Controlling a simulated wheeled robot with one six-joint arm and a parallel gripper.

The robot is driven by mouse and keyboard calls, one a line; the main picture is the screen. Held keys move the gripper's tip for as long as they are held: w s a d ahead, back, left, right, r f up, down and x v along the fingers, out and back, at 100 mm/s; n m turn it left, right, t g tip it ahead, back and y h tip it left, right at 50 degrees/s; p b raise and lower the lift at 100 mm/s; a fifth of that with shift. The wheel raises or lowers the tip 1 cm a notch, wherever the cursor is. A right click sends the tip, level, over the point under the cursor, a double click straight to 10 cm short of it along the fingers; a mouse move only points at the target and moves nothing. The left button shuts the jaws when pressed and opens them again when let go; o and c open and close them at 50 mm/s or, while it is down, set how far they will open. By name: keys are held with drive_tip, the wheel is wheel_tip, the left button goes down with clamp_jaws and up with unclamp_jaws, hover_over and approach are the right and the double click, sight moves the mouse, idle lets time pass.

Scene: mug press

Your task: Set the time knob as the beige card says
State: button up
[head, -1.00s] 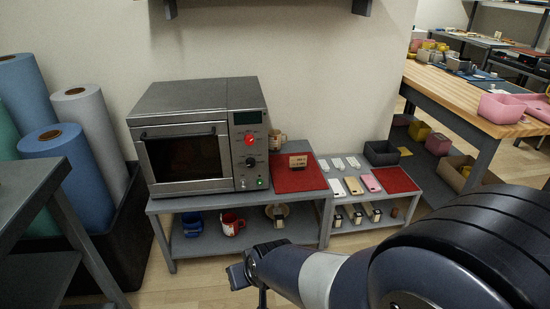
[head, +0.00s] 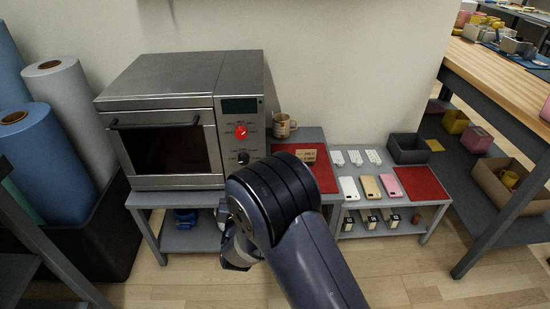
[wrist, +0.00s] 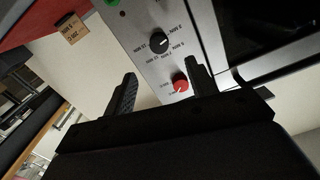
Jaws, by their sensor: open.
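The grey press (head: 165,115) stands on a low table, its control panel on the right side. In the wrist view the black knob (wrist: 158,43) lies ahead between the finger directions, and the red knob (wrist: 180,85) is close to the right finger. The beige card (head: 307,155) stands on the red mat; it also shows in the wrist view (wrist: 74,28), its writing unclear. My gripper (wrist: 160,69) is open and empty, apart from both knobs.
A beige mug (head: 283,126) stands right of the press. A green button (wrist: 112,2) is on the panel. Phones (head: 370,187) and a dark bin (head: 408,149) are on the right-hand table. My arm hides part of the lower shelf.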

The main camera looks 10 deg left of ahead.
sight(244, 162)
drive_tip(key=b+x, duration=0.1)
drive_tip(key=x, duration=1)
drive_tip(key=shift+d+b, duration=0.2)
drive_tip(key=shift+b, duration=0.2)
drive_tip(key=shift+c, duration=0.2)
drive_tip(key=c, duration=0.9)
